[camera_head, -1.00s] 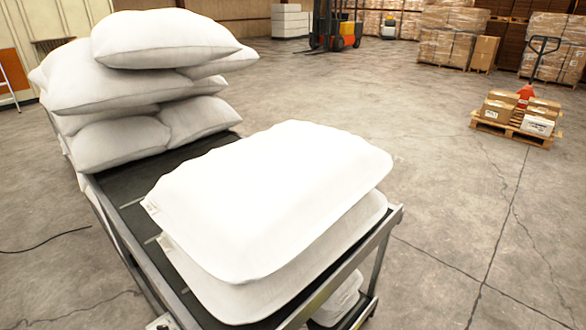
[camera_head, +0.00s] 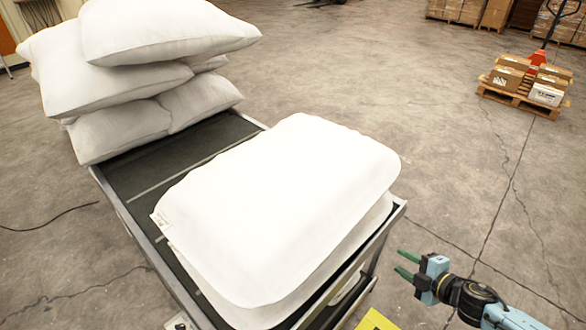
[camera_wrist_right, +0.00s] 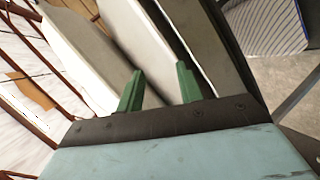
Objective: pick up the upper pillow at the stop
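The upper pillow (camera_head: 285,200) is white and plump. It lies flat on a lower white pillow (camera_head: 345,245), of which only the edge shows, at the near end of a dark conveyor. My right gripper (camera_head: 402,262) is to the right of the stacked pillows, beyond the conveyor's end rail and apart from them. Its two green fingers are spread with nothing between them, and they also show open in the right wrist view (camera_wrist_right: 158,88). My left gripper is out of view.
The conveyor's dark belt (camera_head: 165,175) has a metal frame around it. A pile of several white pillows (camera_head: 140,75) stands at its far end. A pallet with boxes (camera_head: 525,85) stands on the open concrete floor at the upper right.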

